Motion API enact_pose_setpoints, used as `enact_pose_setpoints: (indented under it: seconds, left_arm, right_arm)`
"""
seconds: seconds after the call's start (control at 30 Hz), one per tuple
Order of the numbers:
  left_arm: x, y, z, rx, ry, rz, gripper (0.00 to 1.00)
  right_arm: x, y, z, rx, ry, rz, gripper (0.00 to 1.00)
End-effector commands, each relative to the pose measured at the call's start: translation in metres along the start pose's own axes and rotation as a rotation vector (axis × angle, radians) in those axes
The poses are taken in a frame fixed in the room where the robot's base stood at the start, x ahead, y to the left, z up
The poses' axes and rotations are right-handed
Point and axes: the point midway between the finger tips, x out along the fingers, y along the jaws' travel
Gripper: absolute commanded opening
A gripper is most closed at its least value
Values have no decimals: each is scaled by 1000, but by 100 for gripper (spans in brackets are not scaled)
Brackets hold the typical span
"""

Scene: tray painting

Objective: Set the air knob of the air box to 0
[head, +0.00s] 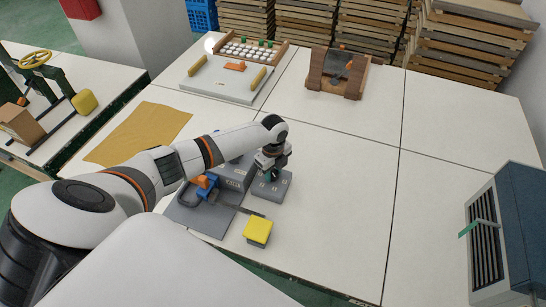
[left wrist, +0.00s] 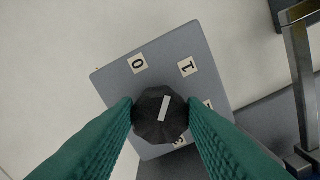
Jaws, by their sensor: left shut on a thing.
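The air box (head: 283,188) is a small grey block on the white table in the head view. In the left wrist view the air box's grey face (left wrist: 118,82) carries white labels, with 0 (left wrist: 138,63) at upper left and 1 (left wrist: 187,67) at upper right. Other labels are partly hidden. The air knob (left wrist: 152,105) is dark and many-sided with a white pointer mark (left wrist: 165,107), which points up and slightly right, between 0 and 1. My left gripper (head: 269,174) is shut on the knob, with green fingers at both sides. My right gripper is not in view.
A grey unit with orange and blue parts (head: 206,184) stands left of the air box. A yellow-topped block (head: 258,229) is in front. A vented blue-grey box (head: 510,235) stands at the right. The table's middle right is clear.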

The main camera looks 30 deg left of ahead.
Motion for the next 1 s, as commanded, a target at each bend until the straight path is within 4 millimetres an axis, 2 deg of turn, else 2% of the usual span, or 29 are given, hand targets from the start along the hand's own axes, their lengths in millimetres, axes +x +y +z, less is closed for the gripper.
enact_pose_setpoints:
  seconds: [0.03, 0.5, 0.7, 1.0]
  left_arm:
    - [-3, 0, -1, -45, 2, 1, 14]
    - [-3, 2, -2, -471, 3, 2, 14]
    - [-2, 3, -2, -603, 3, 2, 14]
    - [-2, 3, -3, -712, 3, 2, 14]
  right_arm:
    - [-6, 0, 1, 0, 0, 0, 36]
    - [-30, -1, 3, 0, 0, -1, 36]
    - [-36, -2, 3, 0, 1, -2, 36]
    - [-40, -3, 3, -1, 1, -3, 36]
